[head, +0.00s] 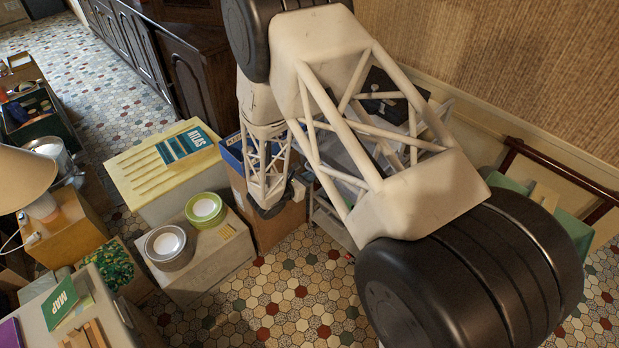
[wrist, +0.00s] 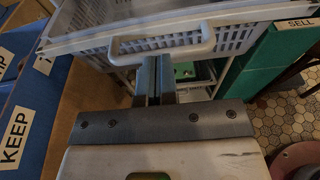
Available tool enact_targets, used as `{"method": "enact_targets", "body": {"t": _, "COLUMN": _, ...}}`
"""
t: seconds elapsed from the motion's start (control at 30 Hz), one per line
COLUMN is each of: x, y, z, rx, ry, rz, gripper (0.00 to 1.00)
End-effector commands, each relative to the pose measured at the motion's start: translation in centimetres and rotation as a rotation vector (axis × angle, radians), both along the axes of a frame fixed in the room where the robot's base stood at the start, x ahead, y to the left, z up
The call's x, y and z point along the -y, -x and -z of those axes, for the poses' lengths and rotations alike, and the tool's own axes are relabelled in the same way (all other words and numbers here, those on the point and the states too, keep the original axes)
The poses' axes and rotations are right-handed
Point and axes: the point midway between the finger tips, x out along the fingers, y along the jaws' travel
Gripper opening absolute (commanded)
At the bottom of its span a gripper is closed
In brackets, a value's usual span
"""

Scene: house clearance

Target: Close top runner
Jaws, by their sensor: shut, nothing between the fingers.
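The top runner (wrist: 85,45) is a pale grey plastic basket drawer with slotted walls and a loop handle (wrist: 200,48) on its near side. It fills the top of the wrist view. My gripper (wrist: 153,60) is shut and empty, with its dark fingertips right at the handle's lower middle; I cannot tell whether they touch it. In the head view my arm hides most of the runner, and parts of a pale rack (head: 325,218) show below the arm. How far the runner stands out of its rack is unclear.
A cardboard box with blue flaps and KEEP labels (wrist: 14,138) stands close on the left. A green SELL crate (wrist: 262,75) stands close on the right. Boxes with plates (head: 205,208) and an atlas (head: 188,146) lie farther left. Tiled floor (head: 300,290) is clear in front.

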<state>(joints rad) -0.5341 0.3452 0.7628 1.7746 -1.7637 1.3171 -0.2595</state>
Motion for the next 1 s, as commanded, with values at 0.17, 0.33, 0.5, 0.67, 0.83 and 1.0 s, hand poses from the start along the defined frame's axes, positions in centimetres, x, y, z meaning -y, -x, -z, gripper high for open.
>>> {"method": "enact_targets", "body": {"t": 0.17, "x": -1.1, "y": 1.1, "z": -0.3, "rx": 0.000, "ry": 0.000, "rz": -0.001, "gripper": 0.00}}
{"method": "enact_targets", "body": {"t": 0.33, "x": -2.6, "y": 2.5, "z": -0.8, "rx": 0.001, "ry": -0.001, "rz": -0.002, "gripper": 0.00}}
{"method": "enact_targets", "body": {"t": 0.5, "x": -4.2, "y": 4.1, "z": -1.2, "rx": 0.000, "ry": 0.000, "rz": -0.002, "gripper": 0.00}}
{"method": "enact_targets", "body": {"t": 0.67, "x": -5.6, "y": 5.6, "z": -1.6, "rx": 0.000, "ry": -0.001, "rz": -0.002, "gripper": 0.00}}
{"method": "enact_targets", "body": {"t": 0.83, "x": -7.1, "y": 7.1, "z": -2.0, "rx": 0.001, "ry": -0.001, "rz": -0.001, "gripper": 0.00}}
{"method": "enact_targets", "body": {"t": 1.0, "x": -8.3, "y": 8.3, "z": -2.4, "rx": 0.001, "ry": -0.001, "rz": -0.001, "gripper": 0.00}}
